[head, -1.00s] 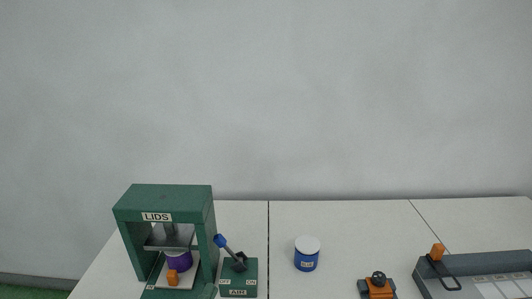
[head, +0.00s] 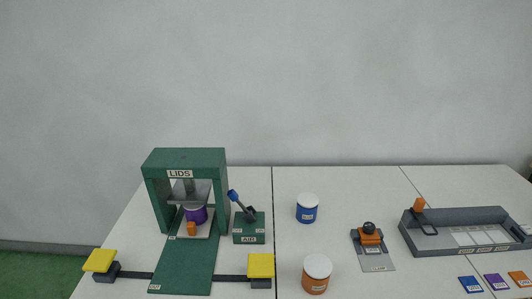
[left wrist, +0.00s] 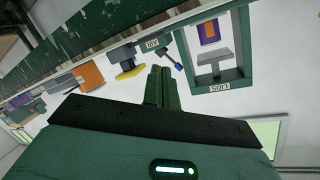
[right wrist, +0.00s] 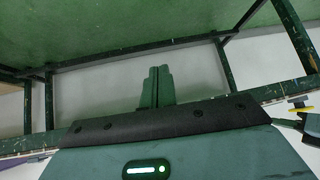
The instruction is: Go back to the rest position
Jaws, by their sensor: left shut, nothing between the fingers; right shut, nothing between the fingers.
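My left gripper (left wrist: 162,87) shows in the left wrist view with its two green fingers together and nothing between them. It is apart from the table things, which show beyond it. My right gripper (right wrist: 157,86) shows in the right wrist view, also shut and empty, with the green floor and a green table frame beyond it. Neither gripper shows in the head view.
The table holds a green LIDS press (head: 185,160) with a purple can (head: 196,215) in it, an AIR lever box (head: 249,229), yellow pads (head: 261,265), a blue can (head: 307,209), an orange can (head: 317,276), an orange clamp (head: 370,238) and a grey tray (head: 410,236).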

